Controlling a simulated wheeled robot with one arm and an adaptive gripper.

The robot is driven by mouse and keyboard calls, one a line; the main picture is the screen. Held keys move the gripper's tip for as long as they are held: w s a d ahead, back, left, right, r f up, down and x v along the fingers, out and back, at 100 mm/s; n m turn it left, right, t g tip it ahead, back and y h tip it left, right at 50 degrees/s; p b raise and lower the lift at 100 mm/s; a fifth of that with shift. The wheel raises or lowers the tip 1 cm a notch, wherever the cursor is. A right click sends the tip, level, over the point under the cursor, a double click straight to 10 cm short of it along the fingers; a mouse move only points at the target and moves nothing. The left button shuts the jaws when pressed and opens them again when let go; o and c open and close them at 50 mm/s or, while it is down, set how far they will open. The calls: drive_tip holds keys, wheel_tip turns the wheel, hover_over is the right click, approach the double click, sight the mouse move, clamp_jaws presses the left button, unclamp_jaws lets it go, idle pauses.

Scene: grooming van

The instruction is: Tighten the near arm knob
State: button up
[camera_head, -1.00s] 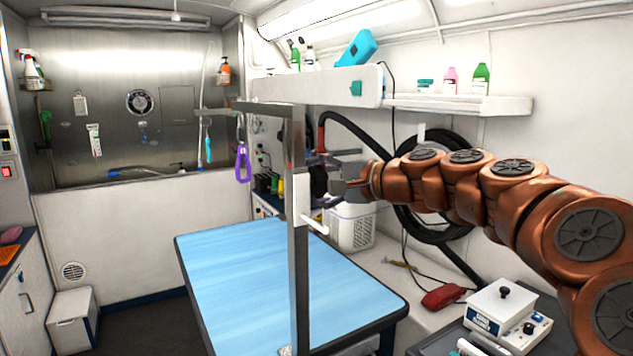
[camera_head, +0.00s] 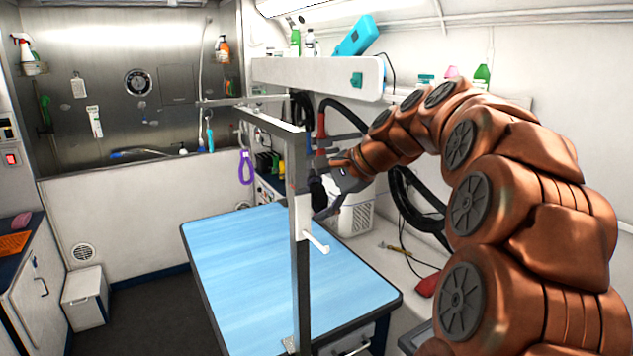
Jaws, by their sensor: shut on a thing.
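The grooming table (camera_head: 250,250) has a light blue top and a grey upright post (camera_head: 302,270) at its near edge. A horizontal arm (camera_head: 268,121) runs from the post's top, with a purple loop (camera_head: 246,168) near its far end. A white bracket with a white handle (camera_head: 316,242) sits midway up the post. My gripper (camera_head: 322,168) reaches in from the right, just beside the upper post. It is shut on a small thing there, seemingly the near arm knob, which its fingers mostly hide.
A white shelf (camera_head: 315,76) with bottles and a turquoise item runs along the back wall.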

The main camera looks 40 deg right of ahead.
drive_tip(key=shift+g+p, duration=0.3)
drive_tip(key=shift+g, duration=0.6)
drive_tip(key=shift+m+g, duration=0.5)
drive_tip(key=shift+g, duration=0.9)
drive_tip(key=o, duration=1.1)
drive_tip(key=shift+o, duration=0.2)
drive_tip(key=shift+t, duration=0.4)
